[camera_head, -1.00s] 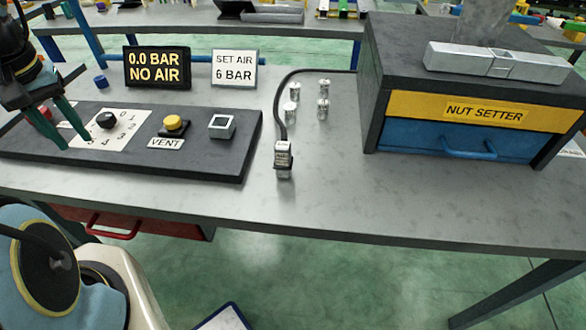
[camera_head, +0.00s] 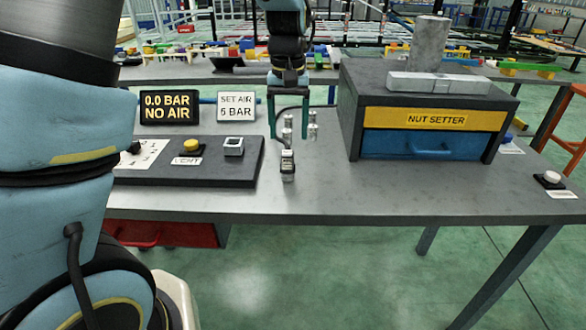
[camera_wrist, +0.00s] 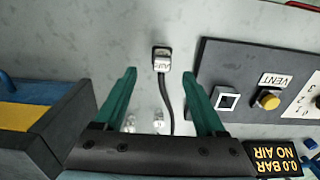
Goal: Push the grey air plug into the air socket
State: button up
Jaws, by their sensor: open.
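The grey air plug (camera_head: 288,165) stands upright on the bench top, with a black hose curving away behind it. In the wrist view the plug (camera_wrist: 161,60) shows between and just beyond the fingertips. The air socket (camera_head: 233,146), a light square with a dark opening, sits on the right end of the dark panel (camera_head: 215,178); it also shows in the wrist view (camera_wrist: 227,99). My gripper (camera_head: 288,135) points down, open and empty, its two green fingers apart above the bench and near the plug. It does not appear to touch the plug.
The yellow VENT button (camera_head: 191,146) is left of the socket. Small metal fittings (camera_head: 312,128) stand behind the plug. The nut setter cabinet (camera_head: 425,118) is to the right. The bench front is clear.

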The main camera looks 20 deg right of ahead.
aim_at(287, 152)
jog(key=shift+w+a+f+p, duration=0.15)
jog(key=shift+f+p, duration=0.45)
jog(key=shift+f, duration=1.3)
jog(key=shift+w+d+f+p, duration=0.1)
jog(key=shift+f+p, duration=0.5)
jog(key=shift+f, duration=1.3)
grip_shut()
